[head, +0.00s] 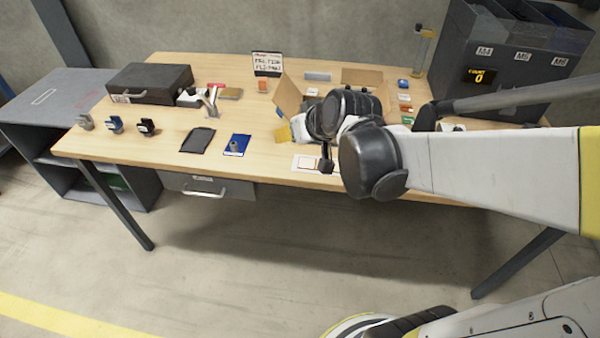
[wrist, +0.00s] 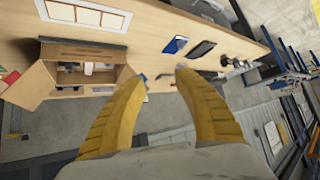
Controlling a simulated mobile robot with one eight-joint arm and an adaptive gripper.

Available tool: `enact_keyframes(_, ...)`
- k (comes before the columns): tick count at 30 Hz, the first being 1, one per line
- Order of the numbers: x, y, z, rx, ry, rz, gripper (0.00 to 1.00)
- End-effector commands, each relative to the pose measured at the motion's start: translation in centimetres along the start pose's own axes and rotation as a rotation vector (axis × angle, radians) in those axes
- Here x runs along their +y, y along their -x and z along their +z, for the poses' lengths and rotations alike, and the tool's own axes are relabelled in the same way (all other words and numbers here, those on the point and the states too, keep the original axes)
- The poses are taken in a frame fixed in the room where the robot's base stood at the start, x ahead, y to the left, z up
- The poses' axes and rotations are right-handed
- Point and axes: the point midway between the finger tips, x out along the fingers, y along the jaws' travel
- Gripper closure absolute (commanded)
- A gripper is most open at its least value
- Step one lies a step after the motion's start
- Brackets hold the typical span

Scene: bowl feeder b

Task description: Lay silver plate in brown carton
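The brown carton (head: 288,94) stands open on the table with its flaps out, partly hidden behind my arm. In the wrist view the carton (wrist: 42,85) is at the left, with pale and dark things inside that I cannot make out. A flat silver-grey piece (head: 317,76), which looks like the silver plate, lies behind the carton near the table's back edge. My gripper (wrist: 162,79) shows two yellow fingers spread apart, with nothing seen held between them. It is beside the carton, above the table. In the head view my wrist mostly hides it.
A blue plate (head: 237,145) and a dark plate (head: 197,140) lie near the front edge, beside a white card (head: 305,163). A black case (head: 150,84) is at the back left. Grey bins (head: 510,60) stand at the right. Small coloured parts lie right of the carton.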

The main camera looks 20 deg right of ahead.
Motion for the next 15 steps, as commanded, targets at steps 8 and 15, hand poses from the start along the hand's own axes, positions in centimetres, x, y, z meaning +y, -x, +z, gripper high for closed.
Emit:
enact_keyframes(8, -4.7, 9.0, 7.2, -0.164, 0.008, 0.037, 0.62)
enact_keyframes(15, -5.1, 11.9, 10.5, -0.216, 0.006, 0.074, 0.62)
